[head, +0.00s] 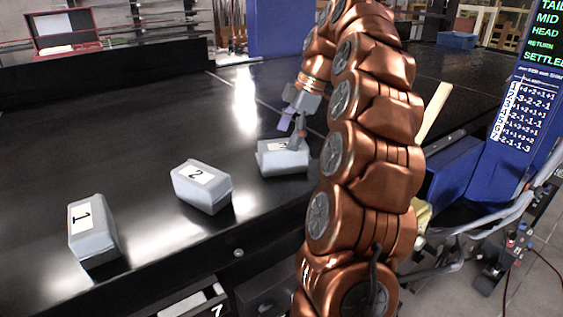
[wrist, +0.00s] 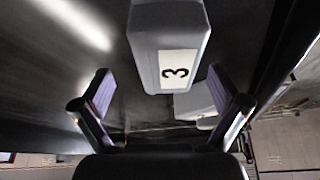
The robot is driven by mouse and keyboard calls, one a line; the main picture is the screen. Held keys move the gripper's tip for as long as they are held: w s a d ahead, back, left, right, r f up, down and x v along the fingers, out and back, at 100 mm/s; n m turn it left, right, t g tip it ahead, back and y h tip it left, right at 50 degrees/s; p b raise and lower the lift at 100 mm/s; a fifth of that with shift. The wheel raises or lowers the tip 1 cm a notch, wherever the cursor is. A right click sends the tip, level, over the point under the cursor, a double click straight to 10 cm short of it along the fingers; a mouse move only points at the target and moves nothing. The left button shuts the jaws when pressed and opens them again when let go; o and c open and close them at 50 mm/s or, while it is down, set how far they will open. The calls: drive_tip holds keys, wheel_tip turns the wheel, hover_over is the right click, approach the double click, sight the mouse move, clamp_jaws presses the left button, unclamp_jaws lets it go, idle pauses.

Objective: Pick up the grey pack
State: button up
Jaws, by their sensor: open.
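Three grey packs lie apart in a row on the black conveyor surface: pack 1 (head: 92,232) at the left, pack 2 (head: 202,187) in the middle, and pack 3 (head: 280,160) closest to my arm. My gripper (head: 293,130) is at pack 3 and partly covers it in the head view. In the wrist view, pack 3 (wrist: 168,38) shows its white label at top centre. My open gripper (wrist: 162,92) has one finger to each side of the pack's near end, with visible gaps. Whether either finger touches it, I cannot tell.
A red open case (head: 55,35) stands at the back left. A blue panel with a display (head: 525,110) stands at the right. The black surface (head: 130,125) behind packs 1 and 2 is clear.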

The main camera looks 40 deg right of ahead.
sight(284, 144)
drive_tip(key=shift+s+a+f+b, duration=0.1)
drive_tip(key=shift+a+f+b, duration=0.45)
drive_tip(key=shift+f, duration=0.35)
drive_tip(key=shift+a+f+p, duration=0.25)
drive_tip(key=shift+f+p, duration=0.2)
drive_tip(key=shift+p, duration=0.15)
drive_tip(key=shift+p+x, duration=0.45)
drive_tip(key=shift+x, duration=0.7)
drive_tip(key=shift+f, duration=0.1)
drive_tip(key=shift+f+b, duration=0.25)
drive_tip(key=shift+b, duration=0.4)
drive_tip(key=shift+c, duration=0.2)
drive_tip(key=c, duration=1.7)
drive_tip(key=shift+o, duration=0.2)
drive_tip(key=shift+r+p, duration=0.15)
drive_tip(key=shift+p, duration=0.15)
